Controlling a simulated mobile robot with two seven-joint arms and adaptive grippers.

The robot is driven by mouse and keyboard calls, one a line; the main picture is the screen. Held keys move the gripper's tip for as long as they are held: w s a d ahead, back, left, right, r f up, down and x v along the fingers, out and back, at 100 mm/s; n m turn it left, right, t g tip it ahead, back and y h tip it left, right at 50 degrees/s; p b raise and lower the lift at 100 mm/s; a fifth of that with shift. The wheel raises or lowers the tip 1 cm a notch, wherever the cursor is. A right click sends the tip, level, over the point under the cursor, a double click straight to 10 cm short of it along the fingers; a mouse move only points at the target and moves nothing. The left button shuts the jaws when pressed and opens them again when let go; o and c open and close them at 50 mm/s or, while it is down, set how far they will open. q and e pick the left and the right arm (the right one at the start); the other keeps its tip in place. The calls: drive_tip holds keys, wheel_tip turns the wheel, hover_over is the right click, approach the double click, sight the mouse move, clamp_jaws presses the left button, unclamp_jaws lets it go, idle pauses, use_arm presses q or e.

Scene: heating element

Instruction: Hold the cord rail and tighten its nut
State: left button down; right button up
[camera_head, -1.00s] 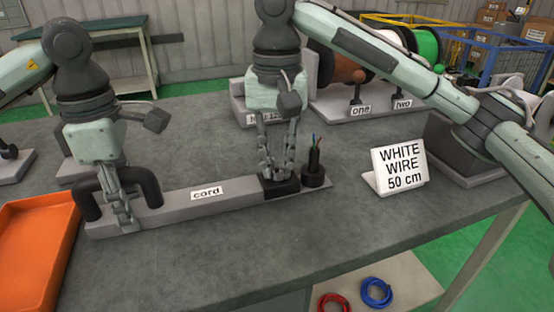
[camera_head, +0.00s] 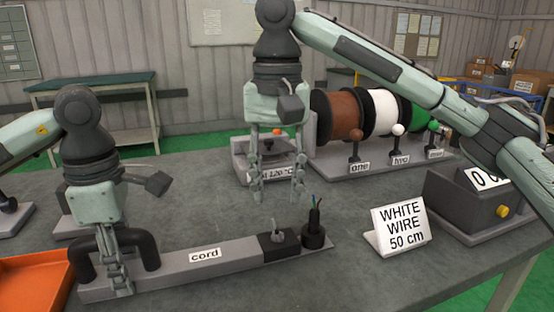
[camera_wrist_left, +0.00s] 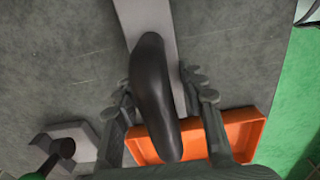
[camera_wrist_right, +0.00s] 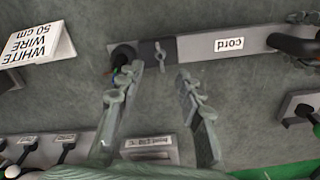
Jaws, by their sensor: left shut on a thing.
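The grey cord rail (camera_head: 230,253), labelled "cord", lies on the table. A black arched handle (camera_head: 150,250) stands at its left end. My left gripper (camera_head: 120,288) is at this handle, with its fingers on both sides of it in the left wrist view (camera_wrist_left: 155,95). At the right end a dark block (camera_head: 279,246) carries a small grey wing-shaped nut (camera_wrist_right: 159,55). A black cord piece (camera_head: 314,230) with coloured wire ends stands upright beside the block. My right gripper (camera_head: 277,198) is open and empty, raised above and behind the block.
An orange tray (camera_head: 35,262) lies left of the rail. A "WHITE WIRE 50 cm" sign (camera_head: 400,228) stands to the right, near a dark box (camera_head: 465,205) with a yellow knob. Wire spools (camera_head: 380,112) and a heating device (camera_head: 260,168) stand behind. Table in front of the rail is clear.

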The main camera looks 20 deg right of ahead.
drive_tip(key=shift+r, duration=2.4)
use_arm(q)
drive_tip(key=c, duration=0.8)
unclamp_jaws()
drive_tip(key=shift+r, duration=0.1)
wheel_tip(320, 180, up, 12)
drive_tip(key=shift+f, duration=0.1)
